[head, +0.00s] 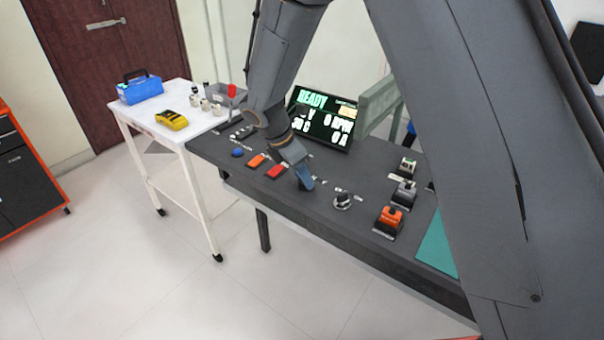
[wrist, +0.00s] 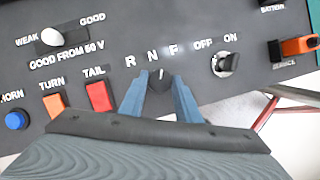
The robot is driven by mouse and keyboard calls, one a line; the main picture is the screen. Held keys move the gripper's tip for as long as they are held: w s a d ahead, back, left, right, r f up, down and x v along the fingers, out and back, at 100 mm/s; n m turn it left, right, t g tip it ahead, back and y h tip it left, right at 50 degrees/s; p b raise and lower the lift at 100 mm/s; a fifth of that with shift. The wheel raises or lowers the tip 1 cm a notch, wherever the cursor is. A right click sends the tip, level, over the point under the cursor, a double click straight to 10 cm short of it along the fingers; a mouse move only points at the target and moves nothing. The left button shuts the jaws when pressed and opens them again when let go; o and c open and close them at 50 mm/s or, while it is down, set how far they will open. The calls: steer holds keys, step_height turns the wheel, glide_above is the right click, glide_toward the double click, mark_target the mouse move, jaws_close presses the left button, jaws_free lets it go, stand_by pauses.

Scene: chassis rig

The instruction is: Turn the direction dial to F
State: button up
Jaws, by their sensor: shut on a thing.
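The direction dial (wrist: 159,82) is a small dark knob on the dark grey panel, below the white letters R, N and F (wrist: 172,49) in the wrist view. A short white mark on it points up, roughly between N and F. My gripper (wrist: 160,90) is shut on the dial, with one blue finger on each side. In the head view my gripper (head: 305,183) reaches down to the panel and hides the dial.
To the dial's right is an OFF/ON switch (wrist: 224,64). To its left are the red TAIL button (wrist: 98,96), orange TURN button (wrist: 54,104) and blue HORN button (wrist: 15,120). A display (head: 322,117) reading READY stands behind. A white cart (head: 150,115) stands at left.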

steer(key=shift+w+a+m+g+h+p, duration=0.15)
steer(key=shift+m+g, duration=0.1)
steer(key=shift+m, duration=0.5)
steer(key=shift+d+m+g+h+p, duration=0.1)
steer(key=shift+m+g, duration=0.2)
steer(key=shift+m, duration=0.4)
steer(key=shift+w+a+m+g+h+p, duration=0.15)
steer(key=shift+m+g, duration=0.1)
steer(key=shift+m, duration=0.5)
steer(key=shift+d, duration=0.1)
steer(key=o, duration=1.1)
steer(key=shift+s, duration=0.1)
steer(key=shift+b+v, duration=0.8)
steer(key=shift+v, duration=3.15)
steer(key=shift+d, duration=0.1)
